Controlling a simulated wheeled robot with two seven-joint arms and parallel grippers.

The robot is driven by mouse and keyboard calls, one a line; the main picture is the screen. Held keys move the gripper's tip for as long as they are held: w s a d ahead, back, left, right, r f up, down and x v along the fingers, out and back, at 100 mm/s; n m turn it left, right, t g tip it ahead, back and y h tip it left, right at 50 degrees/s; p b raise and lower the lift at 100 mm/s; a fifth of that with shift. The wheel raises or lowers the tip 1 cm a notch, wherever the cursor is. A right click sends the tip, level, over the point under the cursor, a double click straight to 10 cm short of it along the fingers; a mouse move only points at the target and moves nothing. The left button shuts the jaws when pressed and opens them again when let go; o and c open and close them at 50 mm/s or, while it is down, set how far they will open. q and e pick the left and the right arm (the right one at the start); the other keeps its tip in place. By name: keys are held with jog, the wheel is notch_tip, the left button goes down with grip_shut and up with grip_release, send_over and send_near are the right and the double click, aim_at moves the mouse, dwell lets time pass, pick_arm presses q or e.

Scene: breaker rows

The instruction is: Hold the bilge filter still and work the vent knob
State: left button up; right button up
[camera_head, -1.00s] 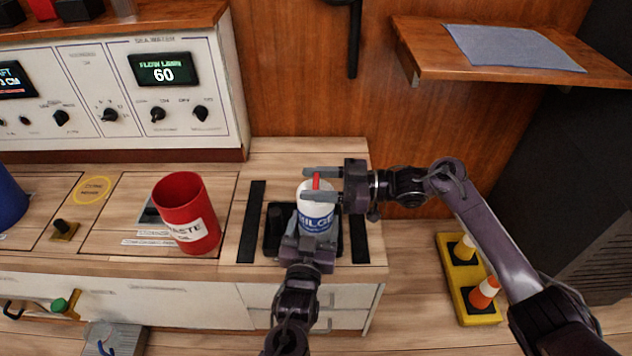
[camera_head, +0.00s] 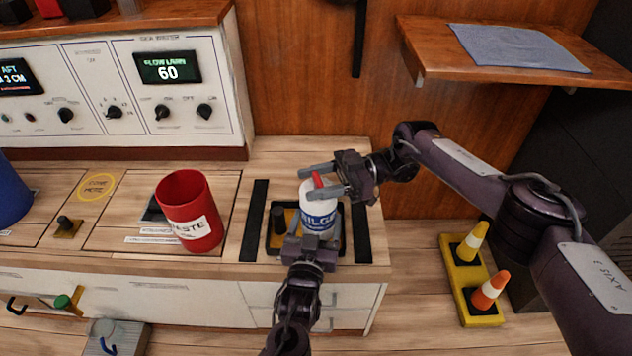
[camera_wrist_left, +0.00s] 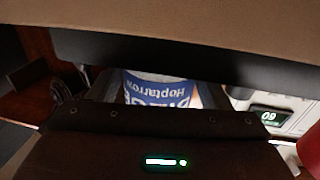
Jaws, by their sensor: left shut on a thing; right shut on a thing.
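The bilge filter (camera_head: 319,208) is a white canister with a blue label, standing upright in a black tray (camera_head: 347,243) on the counter. My left gripper (camera_head: 304,232) is shut on its lower body from the front. In the left wrist view the filter's blue label (camera_wrist_left: 158,88) shows between my fingers. The vent knob (camera_head: 318,180) is a red bar on top of the filter. My right gripper (camera_head: 322,180) is shut on the vent knob from the right, its fingers on either side. The far side of the filter is hidden.
A red waste can (camera_head: 188,212) stands left of the tray, with a blue container (camera_head: 12,195) at the far left. A wall shelf (camera_head: 500,60) hangs at upper right. A yellow stand with cones (camera_head: 462,285) sits at lower right.

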pick_arm(q)
jog(key=shift+s+d+r, duration=0.1)
jog(key=shift+s+d, duration=0.1)
jog(key=shift+d, duration=0.1)
pick_arm(e)
jog(key=shift+w+d+n+g+h, duration=0.1)
jog(key=shift+d+n+g+h, duration=0.2)
jog(key=shift+d+g, duration=0.1)
pick_arm(q)
jog(key=shift+w+a, duration=0.1)
jog(key=shift+a, duration=0.1)
pick_arm(e)
jog(key=shift+d, duration=0.1)
jog(key=o, duration=0.7)
jog(key=shift+r, duration=0.1)
jog(key=o, duration=0.3)
jog(key=v, duration=1.1)
jog(key=shift+w+d, duration=0.2)
jog(key=shift+d, duration=0.15)
pick_arm(q)
jog(key=o, duration=1.5)
